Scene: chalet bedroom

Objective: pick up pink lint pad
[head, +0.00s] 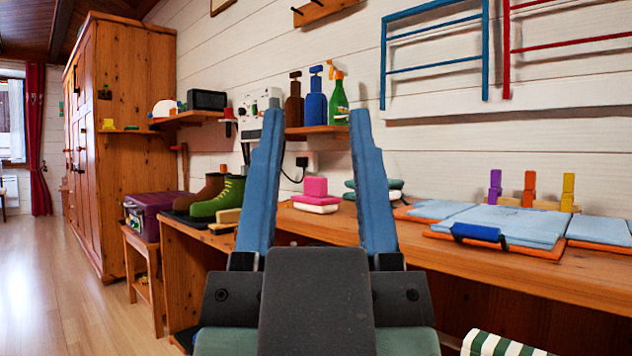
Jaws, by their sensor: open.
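The pink lint pad (315,187) is a small pink block. It sits on top of a white and pink-edged pad (315,203) on the wooden bench. My gripper (315,112) is open and empty, with its two blue fingers pointing up and away. In the picture the pink pad shows between the two fingers, farther off along the bench. My gripper's dark palm covers part of the bench front below it. No contact between the fingers and the pad is visible.
Green pads (374,190) lie right of the pink pad, partly behind the right finger. Blue-and-orange folded boards (505,222) cover the bench's right side. A shelf (318,130) with bottles hangs above. Open floor (75,290) lies left.

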